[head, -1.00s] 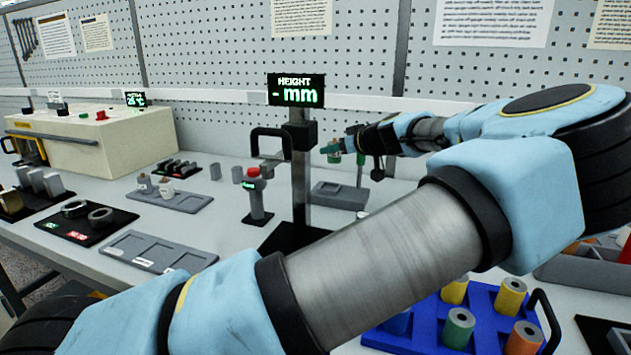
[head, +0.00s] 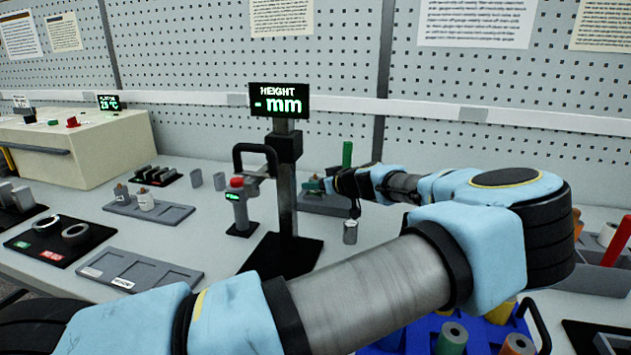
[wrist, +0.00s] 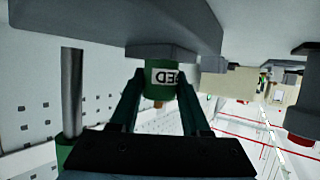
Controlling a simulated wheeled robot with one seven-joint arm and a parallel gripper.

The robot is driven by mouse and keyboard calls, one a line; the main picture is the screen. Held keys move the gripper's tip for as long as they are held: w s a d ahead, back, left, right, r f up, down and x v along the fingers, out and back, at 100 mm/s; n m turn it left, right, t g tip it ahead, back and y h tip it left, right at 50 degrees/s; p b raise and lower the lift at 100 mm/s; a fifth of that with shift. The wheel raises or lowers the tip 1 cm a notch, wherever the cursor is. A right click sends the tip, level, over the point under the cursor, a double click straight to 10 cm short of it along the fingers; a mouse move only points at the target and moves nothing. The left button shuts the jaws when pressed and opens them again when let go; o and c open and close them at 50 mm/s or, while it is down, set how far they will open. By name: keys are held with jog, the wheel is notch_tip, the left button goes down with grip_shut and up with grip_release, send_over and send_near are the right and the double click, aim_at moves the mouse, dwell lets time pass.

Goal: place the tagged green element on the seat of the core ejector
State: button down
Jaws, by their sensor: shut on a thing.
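My gripper (wrist: 158,104) is shut on the green element (wrist: 162,80), which carries a white tag with dark letters. The wrist view looks upside down. The element's far end meets the grey seat (wrist: 150,52) of the core ejector; I cannot tell whether it rests on it or is just above. The ejector's grey base (wrist: 110,18) fills the top of that view, and a metal rod with a green grip (wrist: 72,95) stands beside the fingers. In the head view, the green element (head: 314,184) sits low over the ejector base (head: 325,206), with my gripper (head: 322,185) at its right.
The height gauge (head: 285,150) stands just left of the ejector, with a red-topped device (head: 238,200) beside it. A small metal cylinder (head: 350,231) stands in front of the ejector. Grey trays (head: 140,273) lie left, and a blue rack of spools (head: 405,333) is at the front.

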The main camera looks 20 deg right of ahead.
jog(key=shift+f, duration=0.1)
jog(key=shift+c, duration=1.9)
grip_release()
jog(key=shift+r, duration=0.2)
jog(key=b+v, duration=0.4)
jog(key=v, duration=0.8)
jog(key=shift+r, duration=0.1)
